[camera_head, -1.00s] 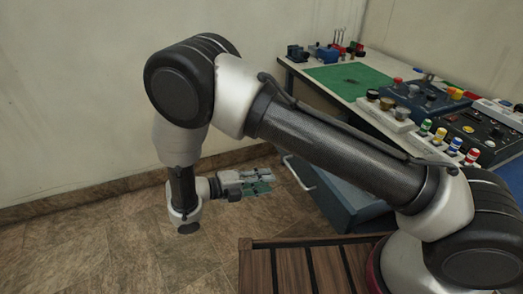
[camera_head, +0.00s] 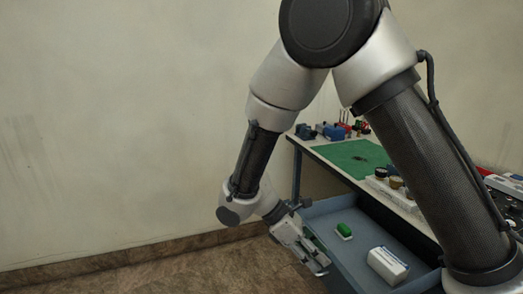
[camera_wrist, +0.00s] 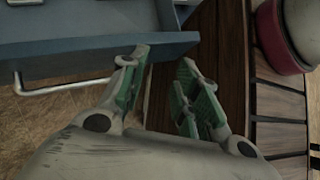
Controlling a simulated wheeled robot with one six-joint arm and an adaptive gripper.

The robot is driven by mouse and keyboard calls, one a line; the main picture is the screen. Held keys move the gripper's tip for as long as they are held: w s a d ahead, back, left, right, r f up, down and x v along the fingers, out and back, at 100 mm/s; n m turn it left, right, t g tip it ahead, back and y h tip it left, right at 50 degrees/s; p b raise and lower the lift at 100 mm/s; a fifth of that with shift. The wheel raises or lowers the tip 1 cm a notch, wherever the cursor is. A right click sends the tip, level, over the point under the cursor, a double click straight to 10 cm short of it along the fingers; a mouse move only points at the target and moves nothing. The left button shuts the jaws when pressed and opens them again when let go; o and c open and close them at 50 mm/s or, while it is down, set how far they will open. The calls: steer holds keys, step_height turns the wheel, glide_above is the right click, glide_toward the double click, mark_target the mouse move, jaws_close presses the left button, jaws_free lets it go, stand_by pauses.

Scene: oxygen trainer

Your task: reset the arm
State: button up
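My gripper (camera_head: 302,247) hangs at the left edge of an open blue drawer (camera_head: 322,210) in the head view, pointing down and to the right. In the wrist view, its two green-padded fingers (camera_wrist: 160,88) stand apart with nothing between them, so it is open and empty. The drawer's edge (camera_wrist: 170,48) and metal handle (camera_wrist: 60,90) show just beyond the fingertips. My upper arm crosses the right side of the head view and hides part of the bench and drawer.
The drawer holds a small green-topped item (camera_head: 344,230) and a white box (camera_head: 387,264). Above it stands a bench with a green mat (camera_head: 350,154) and blue and red items (camera_head: 335,131). Bare floor (camera_head: 215,272) and wall lie to the left.

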steer(key=s+d+r+m+t+y, duration=0.3)
steer(key=d+r+m, duration=0.5)
steer(key=d+r, duration=0.3)
steer(key=s+d+r+m+t+y, duration=0.3)
steer(key=s+d+r+m+y, duration=0.2)
steer(key=d+r+m, duration=0.4)
steer(key=s+d+r, duration=0.1)
steer(key=d+r, duration=0.2)
steer(key=shift+t+y, duration=0.3)
